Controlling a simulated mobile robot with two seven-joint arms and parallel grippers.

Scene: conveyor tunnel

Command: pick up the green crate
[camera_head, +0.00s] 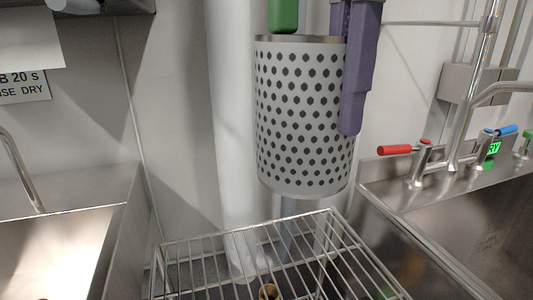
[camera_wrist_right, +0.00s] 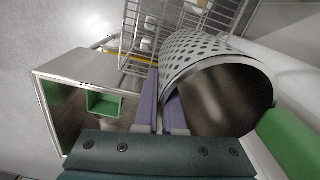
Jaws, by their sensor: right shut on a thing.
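My right gripper (camera_head: 357,85), with purple fingers, is shut on the upper wall of a perforated grey cylinder (camera_head: 303,120). In the right wrist view the fingers (camera_wrist_right: 163,112) sit at the rim of the cylinder (camera_wrist_right: 228,95), which is open and looks empty. The cylinder is upright above a wire rack. No whole green crate shows clearly. Green surfaces (camera_wrist_right: 104,104) show inside a steel box at the left of the wrist view; I cannot tell whether they belong to the crate. My left gripper is not in view.
The wire rack (camera_head: 240,236) stands below the cylinder. A steel sink (camera_head: 470,225) with red- and blue-handled taps is at right, another steel basin (camera_head: 65,250) at left. A green piece (camera_head: 284,14) hangs above the cylinder. The steel box (camera_wrist_right: 85,68) stands left.

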